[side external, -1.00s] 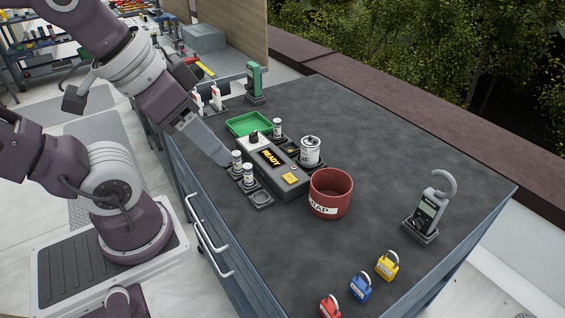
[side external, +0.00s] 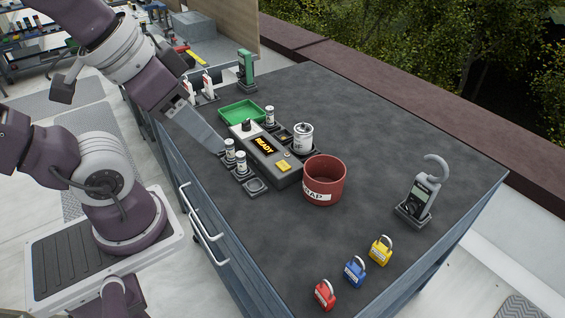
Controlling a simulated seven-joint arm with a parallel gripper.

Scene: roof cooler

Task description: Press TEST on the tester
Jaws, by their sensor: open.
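The tester (side external: 262,158) is a long dark grey box on the bench, with a lit display (side external: 264,147) reading READY in orange. A yellow button (side external: 284,166) sits on its top at the near right end; its lettering is too small to read. A dark knob (side external: 246,125) is at the other end. My gripper (side external: 221,148) points down and right at the tester's left side, its tip close to a small white cylinder (side external: 229,148) in a holder. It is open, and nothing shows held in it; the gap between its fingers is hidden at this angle.
A second white cylinder (side external: 241,161) and an empty holder (side external: 257,186) line the tester's left side. A red bin (side external: 324,182), clamp meter (side external: 420,202) and padlocks (side external: 355,272) stand right.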

